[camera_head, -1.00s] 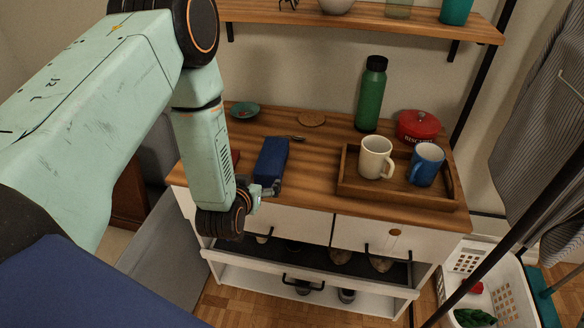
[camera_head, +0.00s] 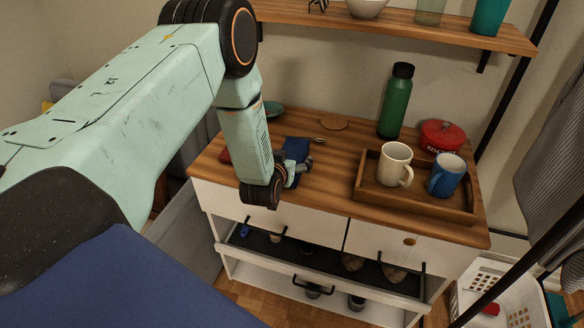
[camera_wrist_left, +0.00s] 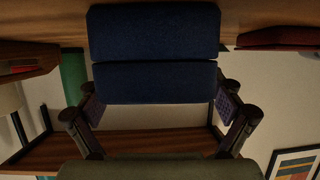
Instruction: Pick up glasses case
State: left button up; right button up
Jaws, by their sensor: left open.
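The dark blue glasses case (camera_head: 296,148) lies on the left part of the wooden desk top. My left gripper (camera_head: 303,166) is at its near end, and the gripper and wrist hide part of the case in the head view. In the left wrist view the case (camera_wrist_left: 155,80) fills the upper middle, with a seam across it. The open fingers of my left gripper (camera_wrist_left: 157,95) stand either side of its near end, with no clear grip on it. I cannot tell if they touch it. My right gripper is in neither view.
A wooden tray (camera_head: 425,204) with a cream mug (camera_head: 392,165) and a blue mug (camera_head: 446,176) stands to the right. Behind are a green bottle (camera_head: 396,103) and a red pot (camera_head: 441,136). A shelf (camera_head: 400,25) hangs above.

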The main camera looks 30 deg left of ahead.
pick_arm(q)
jog(key=shift+w+d, duration=0.1)
jog(key=shift+w, duration=0.25)
jog(key=shift+s, duration=0.1)
jog(key=shift+c, duration=0.8)
jog(key=c, duration=1.2)
jog(key=shift+o, duration=0.2)
